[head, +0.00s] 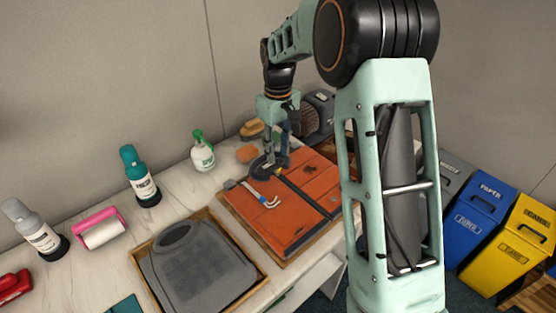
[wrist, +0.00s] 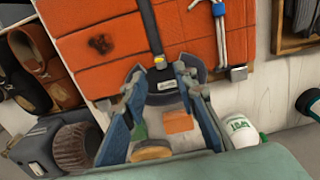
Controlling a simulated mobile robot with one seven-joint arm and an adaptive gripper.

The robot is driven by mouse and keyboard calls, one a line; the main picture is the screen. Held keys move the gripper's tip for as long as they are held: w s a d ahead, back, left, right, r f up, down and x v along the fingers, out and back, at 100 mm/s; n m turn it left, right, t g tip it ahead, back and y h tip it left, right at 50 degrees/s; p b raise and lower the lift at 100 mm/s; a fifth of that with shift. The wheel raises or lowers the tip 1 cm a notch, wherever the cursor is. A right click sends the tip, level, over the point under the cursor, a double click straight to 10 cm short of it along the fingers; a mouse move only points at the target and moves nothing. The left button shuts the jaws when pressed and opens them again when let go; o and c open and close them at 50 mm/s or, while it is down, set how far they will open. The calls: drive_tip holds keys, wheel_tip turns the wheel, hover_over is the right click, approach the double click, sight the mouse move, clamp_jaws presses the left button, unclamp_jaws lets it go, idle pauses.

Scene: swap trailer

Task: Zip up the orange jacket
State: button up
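The folded orange jacket (head: 300,182) lies flat on a wooden board or tray. It also shows at the top of the wrist view (wrist: 100,40), with a dark patch on it. A dark zip strip (wrist: 150,28) runs down its middle to a dark collar (wrist: 190,82) with a pale label. A small yellow piece (wrist: 159,62), perhaps the zip pull, sits where strip and collar meet. My gripper (head: 271,166) is over the collar end. In the wrist view its blue fingers (wrist: 157,84) are apart, one either side of the collar label, with nothing visibly held.
A blue-and-white cord-like item (head: 262,198) lies on the jacket. A grey folded garment (head: 190,268) lies in a tray at the front. A brush (head: 252,130), orange sponge (head: 247,153) and green-topped bottle (head: 203,154) stand behind. Bins (head: 475,222) are at right.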

drive_tip(key=shift+r, duration=1.35)
